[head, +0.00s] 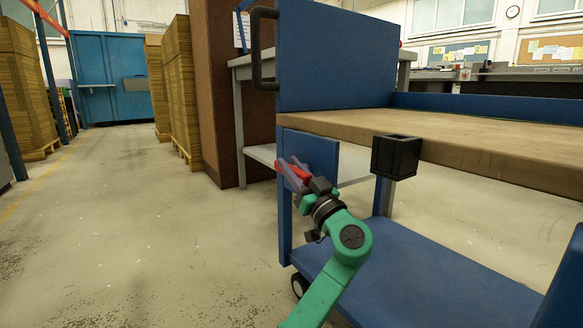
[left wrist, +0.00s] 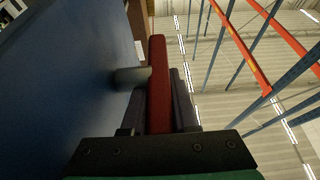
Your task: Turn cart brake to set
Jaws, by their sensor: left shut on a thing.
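The blue cart (head: 335,62) stands at the right, with a wooden deck and a lower blue shelf. A blue plate (head: 318,155) sits below the deck at its near left corner. The red brake lever (head: 300,163) is at this plate, partly hidden by my left gripper (head: 293,174). In the left wrist view the red lever (left wrist: 159,70) runs between the two dark fingers, and my left gripper (left wrist: 158,105) is shut on it. A short grey shaft (left wrist: 131,76) joins the lever to the blue surface. My right gripper is not in view.
A black square holder (head: 395,156) is at the deck's near edge. A black handle (head: 256,48) is on the cart's end panel. A caster (head: 299,286) shows below. Stacked cardboard (head: 180,90) stands on pallets behind. The floor to the left is clear.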

